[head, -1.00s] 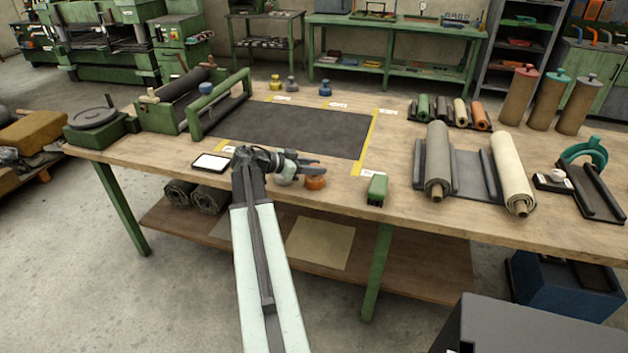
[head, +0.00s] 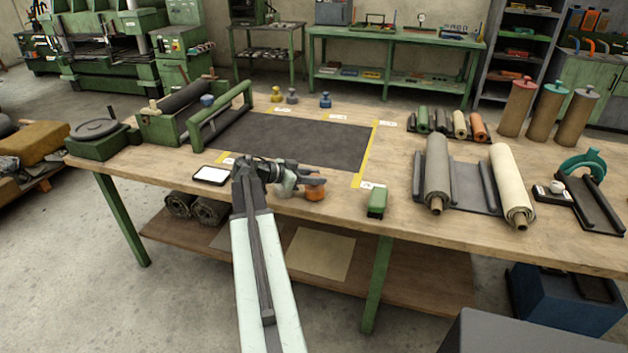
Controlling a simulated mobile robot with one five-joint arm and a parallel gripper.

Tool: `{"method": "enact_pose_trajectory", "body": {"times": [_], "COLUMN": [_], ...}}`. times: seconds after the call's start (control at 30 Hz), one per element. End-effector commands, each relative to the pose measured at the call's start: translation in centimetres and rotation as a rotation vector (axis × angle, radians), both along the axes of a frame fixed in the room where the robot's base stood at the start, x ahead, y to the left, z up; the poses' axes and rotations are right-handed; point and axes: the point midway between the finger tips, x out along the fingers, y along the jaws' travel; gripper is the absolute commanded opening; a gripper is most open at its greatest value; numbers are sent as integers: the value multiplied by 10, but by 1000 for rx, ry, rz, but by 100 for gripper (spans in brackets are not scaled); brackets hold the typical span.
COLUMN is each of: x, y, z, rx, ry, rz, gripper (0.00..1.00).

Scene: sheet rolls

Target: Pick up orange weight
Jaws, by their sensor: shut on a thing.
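The orange weight (head: 314,194) is a small round knob-like piece near the front edge of the wooden table (head: 462,227), in front of the dark sheet. My gripper (head: 308,180) comes from the left and is shut on the upper part of the weight. The fingers hide the weight's top. I cannot tell whether the weight's base touches the table. My arm reaches up from the bottom of the view.
A green block (head: 377,203) stands to the right. A white-screened tablet (head: 211,175) lies left. The dark sheet (head: 300,138) with yellow edge strips is behind. Grey and cream rolls (head: 511,190) are farther right.

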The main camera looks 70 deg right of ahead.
Motion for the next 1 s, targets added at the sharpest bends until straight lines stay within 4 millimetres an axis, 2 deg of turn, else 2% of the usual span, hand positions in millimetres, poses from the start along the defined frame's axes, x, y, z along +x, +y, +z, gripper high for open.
{"method": "enact_pose_trajectory", "body": {"times": [0.03, 0.3, 0.37, 0.57, 1.0], "x": [0, 0, 3, 16, 59], "y": [0, 0, 8, 35, 122], "z": [9, 32, 27, 30, 39], "rx": [-2, -3, -2, -3, -3], "ry": [2, 3, 2, 3, 2], "rz": [0, 0, 1, 2, 2], "gripper": [0, 0, 0, 0, 0]}}
